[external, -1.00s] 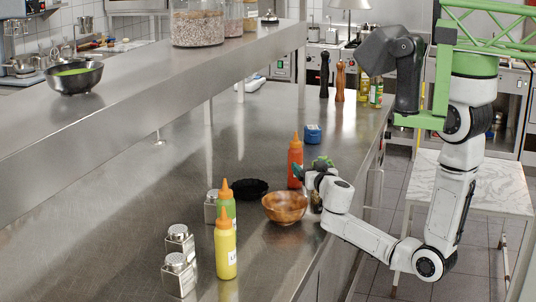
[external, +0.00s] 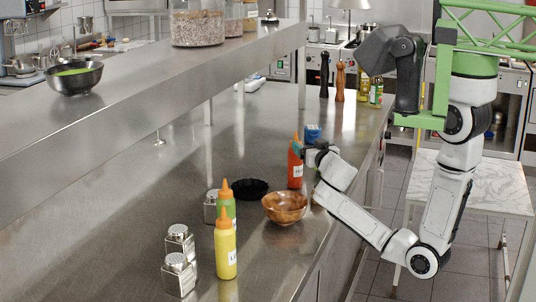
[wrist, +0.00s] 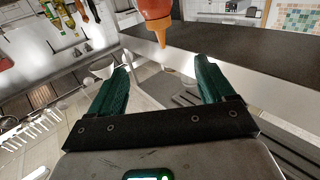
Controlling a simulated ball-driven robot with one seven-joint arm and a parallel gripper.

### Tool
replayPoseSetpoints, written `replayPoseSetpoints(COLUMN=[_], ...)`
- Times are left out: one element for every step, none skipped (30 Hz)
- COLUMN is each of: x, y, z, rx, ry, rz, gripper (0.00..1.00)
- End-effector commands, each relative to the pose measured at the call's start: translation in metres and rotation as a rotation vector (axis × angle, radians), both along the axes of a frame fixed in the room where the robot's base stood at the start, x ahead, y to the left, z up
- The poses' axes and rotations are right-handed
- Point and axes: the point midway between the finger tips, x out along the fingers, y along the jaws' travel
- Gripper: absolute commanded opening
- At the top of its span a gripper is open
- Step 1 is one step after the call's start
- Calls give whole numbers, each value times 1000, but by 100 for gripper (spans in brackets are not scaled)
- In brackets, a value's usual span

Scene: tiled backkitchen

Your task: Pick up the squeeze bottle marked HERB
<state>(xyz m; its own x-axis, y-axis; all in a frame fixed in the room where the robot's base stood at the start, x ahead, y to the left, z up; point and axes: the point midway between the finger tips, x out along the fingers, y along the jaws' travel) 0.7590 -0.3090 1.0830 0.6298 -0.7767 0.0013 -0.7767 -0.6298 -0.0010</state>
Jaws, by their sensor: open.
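Three squeeze bottles stand on the steel counter: a green one (external: 227,206), a yellow one (external: 226,252) in front of it, and a red one (external: 295,169) farther back. All have orange nozzles. Their label text is too small to read, so I cannot tell which says HERB. My gripper (external: 302,149) is at the upper part of the red bottle and partly covers it. In the wrist view my gripper (wrist: 162,70) is open and empty. The red bottle (wrist: 155,10) shows there beyond the fingertips, its nozzle pointing down in the picture.
A wooden bowl (external: 285,208) stands between the green bottle and my arm. A black dish (external: 251,189) and steel shakers (external: 179,273) are nearby. A blue box (external: 313,133) is behind the red bottle. A steel shelf (external: 150,105) overhangs the counter's left side.

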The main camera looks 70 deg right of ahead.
Motion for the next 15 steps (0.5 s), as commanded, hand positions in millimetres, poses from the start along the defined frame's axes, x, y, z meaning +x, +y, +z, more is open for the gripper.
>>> replayPoseSetpoints(x=[1, 1, 1, 1, 1, 1, 1, 1, 1, 1, 1, 1, 0, 4, 7], y=[1, 1, 1, 1, 1, 1, 1, 1, 1, 1, 1, 1, 1, 0, -1], z=[15, 24, 33, 40, 50, 60, 68, 77, 88, 96, 103, 112, 120, 119, 123], rx=[1, -1, -1, -1, -2, -2, -1, -2, -2, -1, -2, -1, -2, 19, 41], ry=[-7, -10, -8, -7, -9, -8, -8, -9, -9, -8, -8, -7, -8, -26, -55], rz=[5, 3, 3, 4, 4, 4, 5, 3, 3, 5, 3, 3, 3, -5, -15], gripper=[82, 82, 82, 82, 82, 82, 82, 82, 82, 82, 82, 82, 82, 82, 82])
